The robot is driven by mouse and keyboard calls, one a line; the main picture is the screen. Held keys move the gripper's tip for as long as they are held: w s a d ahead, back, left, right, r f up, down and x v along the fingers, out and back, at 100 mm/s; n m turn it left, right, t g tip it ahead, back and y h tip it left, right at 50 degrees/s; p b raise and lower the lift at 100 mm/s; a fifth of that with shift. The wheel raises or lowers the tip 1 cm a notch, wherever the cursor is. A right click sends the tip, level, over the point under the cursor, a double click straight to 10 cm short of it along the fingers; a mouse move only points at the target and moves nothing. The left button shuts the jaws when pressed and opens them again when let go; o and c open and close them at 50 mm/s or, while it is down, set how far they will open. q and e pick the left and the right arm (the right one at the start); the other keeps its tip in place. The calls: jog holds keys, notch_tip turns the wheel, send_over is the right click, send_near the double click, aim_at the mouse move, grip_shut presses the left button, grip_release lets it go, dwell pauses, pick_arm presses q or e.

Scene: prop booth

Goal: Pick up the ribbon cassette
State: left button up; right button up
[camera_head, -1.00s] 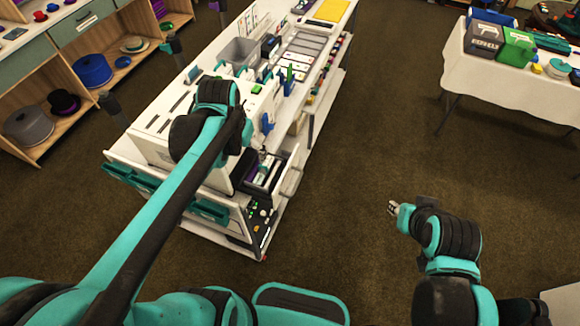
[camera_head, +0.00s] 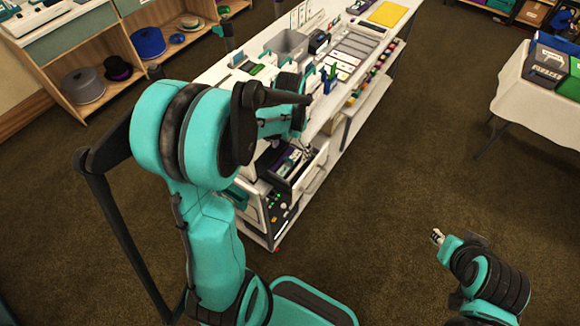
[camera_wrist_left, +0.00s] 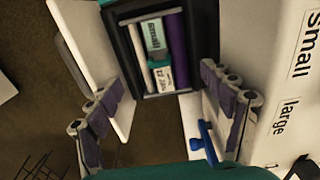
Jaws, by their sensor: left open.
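An open dark-lined compartment (camera_wrist_left: 203,35) in the white bench holds a teal-and-white labelled piece (camera_wrist_left: 155,40), a purple bar (camera_wrist_left: 177,50) and a pale bar (camera_wrist_left: 138,50). Which of these is the ribbon cassette I cannot tell for sure. In the left wrist view my left gripper (camera_wrist_left: 163,105) is open and empty, its fingers spread on either side below the compartment, apart from its contents. In the head view my left arm partly covers that end of the bench. My right gripper (camera_head: 437,237) is over the floor at the right, too small to read.
The white bench (camera_head: 340,125) carries a grey bin (camera_head: 286,46), trays and a yellow sheet (camera_head: 388,13). A blue handle (camera_wrist_left: 207,140) is close to the right finger. Shelves stand at left and a cloth-covered table (camera_head: 535,105) at right. Carpet between is clear.

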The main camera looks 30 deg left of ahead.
aim_at(290, 161)
pick_arm(q)
notch_tip(290, 161, down, 6)
jog(key=shift+f+b, duration=0.15)
jog(key=shift+b, duration=0.9)
jog(key=c, duration=1)
